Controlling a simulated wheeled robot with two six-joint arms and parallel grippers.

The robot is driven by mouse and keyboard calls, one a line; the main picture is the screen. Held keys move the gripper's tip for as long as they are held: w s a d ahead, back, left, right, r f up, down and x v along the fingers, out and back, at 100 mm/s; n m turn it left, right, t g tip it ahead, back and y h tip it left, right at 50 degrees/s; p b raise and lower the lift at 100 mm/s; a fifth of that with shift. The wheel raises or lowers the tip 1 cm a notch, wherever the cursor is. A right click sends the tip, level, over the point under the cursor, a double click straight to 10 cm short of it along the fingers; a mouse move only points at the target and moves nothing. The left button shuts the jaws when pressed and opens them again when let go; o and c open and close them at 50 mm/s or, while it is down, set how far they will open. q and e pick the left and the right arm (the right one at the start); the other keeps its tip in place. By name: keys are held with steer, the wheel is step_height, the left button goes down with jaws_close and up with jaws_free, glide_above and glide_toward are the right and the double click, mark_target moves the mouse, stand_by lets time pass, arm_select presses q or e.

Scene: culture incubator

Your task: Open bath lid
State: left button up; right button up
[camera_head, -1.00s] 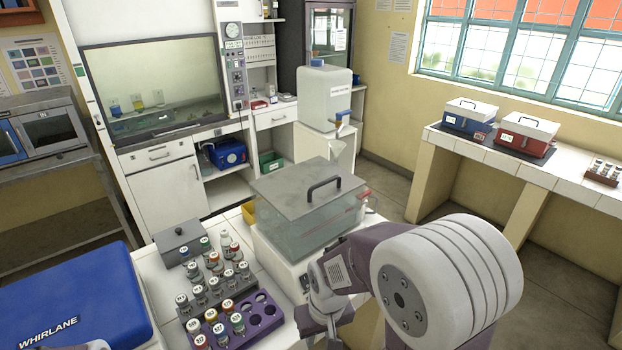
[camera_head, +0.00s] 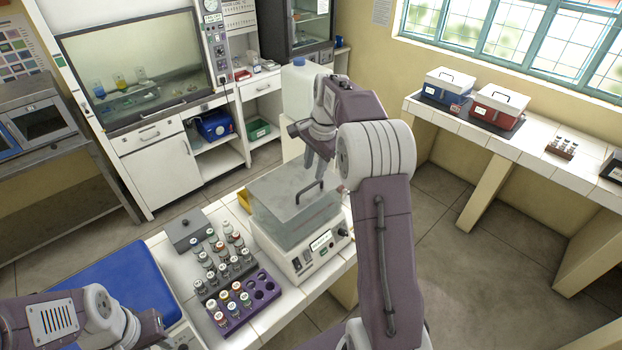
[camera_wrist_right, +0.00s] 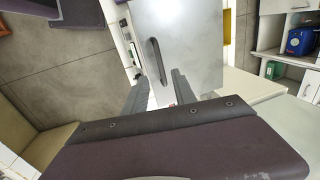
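The water bath (camera_head: 290,240) stands on the white tiled bench, its grey lid (camera_head: 275,188) closed on top. The lid's black handle (camera_head: 308,193) stands up near its right side. My right gripper (camera_head: 317,170) points down just above the handle. In the right wrist view my right gripper (camera_wrist_right: 159,82) has its two fingers apart with nothing held. The near end of the handle (camera_wrist_right: 157,60) shows between them in the picture; whether it is really between them, I cannot tell. My left arm is at the lower left of the head view; its fingers cannot be made out.
A rack of capped vials (camera_head: 225,258) and a purple rack (camera_head: 258,302) stand left of the bath. A small grey box (camera_head: 186,230) and a blue case (camera_head: 125,280) are further left. A white container (camera_head: 298,92) stands behind my right arm.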

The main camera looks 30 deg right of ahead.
mark_target(310, 186)
steer(key=f, duration=0.2)
steer(key=w+f+p, duration=0.1)
steer(key=f, duration=0.4)
steer(key=shift+w+a+p, duration=0.15)
steer(key=shift+w+p, duration=0.1)
steer(key=shift+p, duration=0.15)
jaws_close()
stand_by(0.8)
